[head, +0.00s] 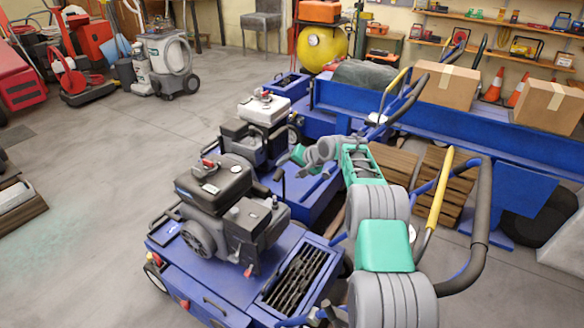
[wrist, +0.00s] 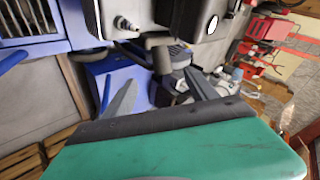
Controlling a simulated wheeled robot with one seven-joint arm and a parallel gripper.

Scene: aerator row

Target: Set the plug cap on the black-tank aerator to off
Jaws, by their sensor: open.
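The black-tank aerator (head: 213,185) is the nearest of the row in the head view, with a blue deck and a red piece on top of its black tank. Its plug cap cannot be made out surely in the head view. My gripper (head: 289,172) is behind and right of its engine, apart from it. In the wrist view my gripper (wrist: 160,92) is open and empty, fingers spread. Beyond the fingers is a dark engine (wrist: 190,15). A small metal stub (wrist: 124,23) sticks out of a grey block, with a dark curved part beside it; whether this is the plug cap is unclear.
A white-tank aerator (head: 264,108) stands just behind. Handlebars with a yellow lever (head: 437,190) rise near my arm at right. A blue bench-like frame (head: 480,130) holds cardboard boxes (head: 447,85). Wooden pallets (head: 440,185) lie below it.

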